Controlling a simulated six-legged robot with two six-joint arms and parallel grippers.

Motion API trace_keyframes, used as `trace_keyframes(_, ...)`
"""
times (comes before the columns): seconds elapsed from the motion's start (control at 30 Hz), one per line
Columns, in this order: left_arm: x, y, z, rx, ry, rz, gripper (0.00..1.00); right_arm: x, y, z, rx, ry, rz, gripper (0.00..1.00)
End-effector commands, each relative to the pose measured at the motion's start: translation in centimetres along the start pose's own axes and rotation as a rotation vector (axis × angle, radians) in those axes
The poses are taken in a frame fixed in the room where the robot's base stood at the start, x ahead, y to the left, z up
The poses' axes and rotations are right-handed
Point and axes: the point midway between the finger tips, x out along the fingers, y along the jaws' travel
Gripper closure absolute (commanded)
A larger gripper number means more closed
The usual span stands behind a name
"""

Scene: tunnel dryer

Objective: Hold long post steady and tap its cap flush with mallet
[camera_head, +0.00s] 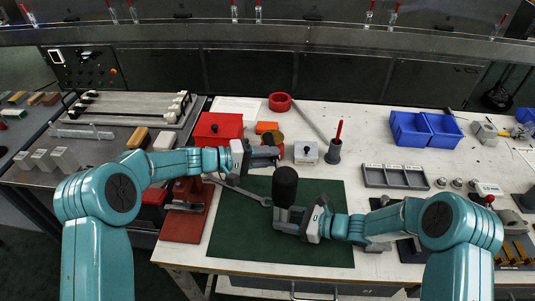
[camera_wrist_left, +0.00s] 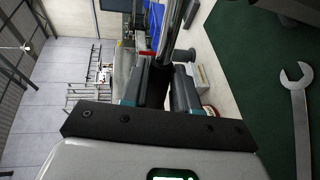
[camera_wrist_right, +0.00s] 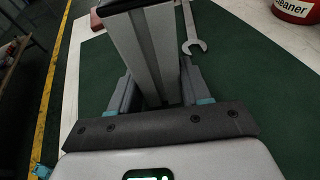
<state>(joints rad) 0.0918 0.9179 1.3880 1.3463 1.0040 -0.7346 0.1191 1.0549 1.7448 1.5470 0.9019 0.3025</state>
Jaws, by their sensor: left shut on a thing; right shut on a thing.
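My left gripper (camera_head: 270,155) is shut on the mallet, whose dark, shiny shaft (camera_wrist_left: 178,30) runs up from the jaws in the left wrist view. A black upright cylinder (camera_head: 285,186), which looks like the mallet head, is just above my right gripper (camera_head: 291,220). My right gripper is shut on the long post, a grey slotted profile (camera_wrist_right: 150,50) that rises from the jaws in the right wrist view. A dark piece, apparently the cap (camera_wrist_right: 118,5), shows at its upper end. The cylinder hides the post top in the head view, so I cannot tell contact.
A wrench (camera_head: 240,190) lies on the green mat (camera_head: 250,240). A red container (camera_head: 217,130) stands behind it at left, with a red vise-like tool (camera_head: 188,210) nearer. Blue bins (camera_head: 425,129) and a grey compartment tray (camera_head: 394,177) are at right. The mat's front is clear.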

Motion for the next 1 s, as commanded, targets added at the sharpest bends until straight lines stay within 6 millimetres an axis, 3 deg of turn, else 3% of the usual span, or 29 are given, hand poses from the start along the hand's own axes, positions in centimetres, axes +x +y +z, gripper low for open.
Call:
trace_keyframes(0.2, 0.2, -1.2, 0.0, -0.001, 0.001, 0.003, 1.0, 0.0, 0.0, 0.0, 0.0, 0.0, -0.001, 0.79)
trace_keyframes(0.5, 0.2, -1.3, 0.0, 0.001, 0.001, -0.001, 1.0, 0.0, 0.0, 0.0, 0.0, -0.001, 0.0, 0.8)
trace_keyframes(1.0, -0.2, 1.1, 0.0, -0.001, 0.001, 0.002, 1.0, 0.0, 0.0, 0.0, 0.0, 0.0, 0.0, 0.8)
